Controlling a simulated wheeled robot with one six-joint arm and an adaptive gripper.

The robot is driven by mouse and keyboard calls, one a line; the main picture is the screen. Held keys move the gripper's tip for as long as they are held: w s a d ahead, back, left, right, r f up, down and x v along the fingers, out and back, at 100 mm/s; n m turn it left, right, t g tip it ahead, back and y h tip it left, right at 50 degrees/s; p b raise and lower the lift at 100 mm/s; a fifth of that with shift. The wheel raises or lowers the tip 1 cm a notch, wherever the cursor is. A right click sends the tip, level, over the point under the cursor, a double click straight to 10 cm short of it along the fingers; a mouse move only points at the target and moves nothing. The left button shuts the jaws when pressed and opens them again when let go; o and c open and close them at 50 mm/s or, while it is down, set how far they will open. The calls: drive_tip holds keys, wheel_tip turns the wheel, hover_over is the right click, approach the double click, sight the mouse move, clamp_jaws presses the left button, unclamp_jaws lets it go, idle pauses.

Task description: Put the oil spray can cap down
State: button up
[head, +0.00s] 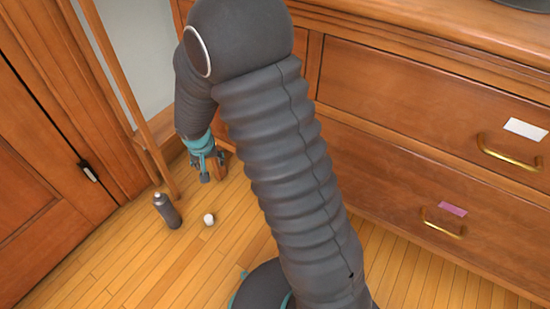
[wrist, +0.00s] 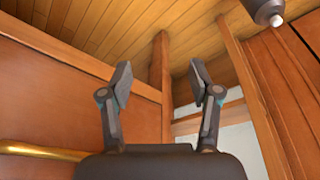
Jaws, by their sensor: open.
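The small white oil spray can cap (head: 209,219) sits on the wooden floor in the head view. In the wrist view the can (wrist: 262,8) shows at the top right edge, cut off, with a small white tip. The cap does not show in the wrist view. My gripper (head: 207,170) is above and behind the cap in the head view, clear of it. In the wrist view my gripper (wrist: 160,82) has its fingers apart with nothing held between them.
A wooden dresser (head: 420,120) with brass handles stands at the right. A wooden door (head: 45,170) is at the left, and a thin upright wooden post (head: 115,75) stands near the wall. The floor (head: 130,265) in front of the can and cap is clear.

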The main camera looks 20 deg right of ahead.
drive_tip(key=s+d+r+n+t, duration=0.1)
drive_tip(key=s+d+r, duration=0.4)
drive_tip(key=s+r, duration=0.45)
drive_tip(key=s+d+r+t, duration=0.1)
drive_tip(key=s+d+r, duration=0.45)
drive_tip(key=r, duration=0.75)
drive_tip(key=s+r+n, duration=0.1)
drive_tip(key=s+r, duration=0.1)
drive_tip(key=s, duration=0.9)
drive_tip(key=shift+s+r+t+y, duration=0.3)
drive_tip(key=shift+s+r+y, duration=0.1)
drive_tip(key=shift+a, duration=0.1)
wheel_tip(320, 180, up, 6)
drive_tip(key=p, duration=0.5)
drive_tip(key=shift+f+p, duration=0.1)
drive_tip(key=shift+p, duration=0.3)
